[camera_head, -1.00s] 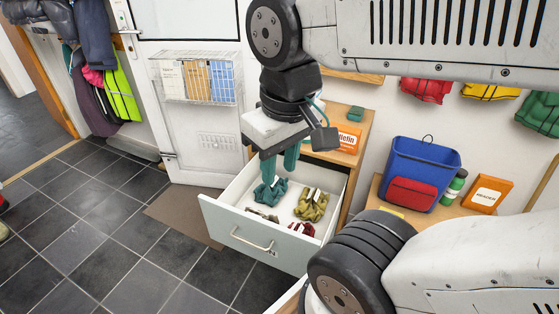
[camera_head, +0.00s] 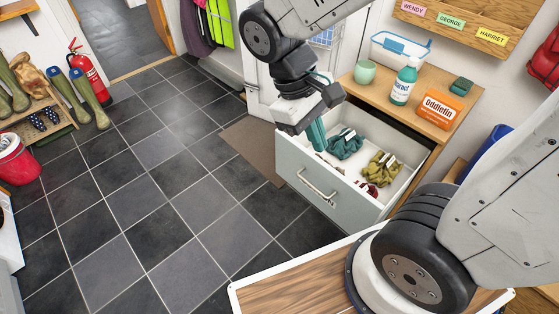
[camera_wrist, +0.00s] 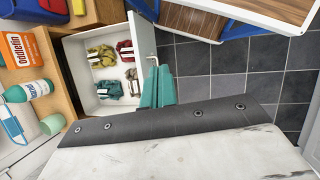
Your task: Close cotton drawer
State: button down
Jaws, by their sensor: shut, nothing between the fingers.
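The drawer (camera_head: 330,192) is pulled out of the wooden-topped cabinet, with a grey front and a metal bar handle (camera_head: 318,186). Inside lie a teal bundle (camera_head: 346,145), an olive bundle (camera_head: 381,168) and a dark red bundle (camera_head: 367,187), with pale bands. My gripper (camera_head: 317,136), with teal fingers, is shut and empty by the left end of the drawer front. The wrist view shows the fingers (camera_wrist: 158,92) beside the drawer front, close to the handle (camera_wrist: 153,61). I cannot tell whether they touch it.
On the cabinet top (camera_head: 430,122) stand a green cup (camera_head: 365,71), a teal-labelled bottle (camera_head: 404,82) and an orange box (camera_head: 440,109). A wood-topped surface (camera_head: 300,280) lies in front. The tiled floor to the left is clear. A red fire extinguisher (camera_head: 88,70) stands farther left.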

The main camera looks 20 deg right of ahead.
jog(key=w+a+f+n+h, duration=0.2)
jog(key=w+f+n+h, duration=0.1)
jog(key=f, duration=0.3)
jog(key=w+a+f+n+h, duration=0.2)
jog(key=w+a+f+n, duration=0.1)
jog(key=f+n, duration=0.15)
jog(key=n+t+h, duration=0.3)
jog(key=n+t, duration=0.5)
jog(key=n, duration=0.1)
send_near(286, 160)
jog(key=shift+n, duration=0.25)
jog(key=x, duration=0.5)
jog(key=shift+w+d+f, duration=0.1)
jog(key=shift+d+f, duration=0.05)
jog(key=shift+f, duration=0.15)
jog(key=shift+w+d, duration=0.2)
jog(key=shift+d, duration=0.25)
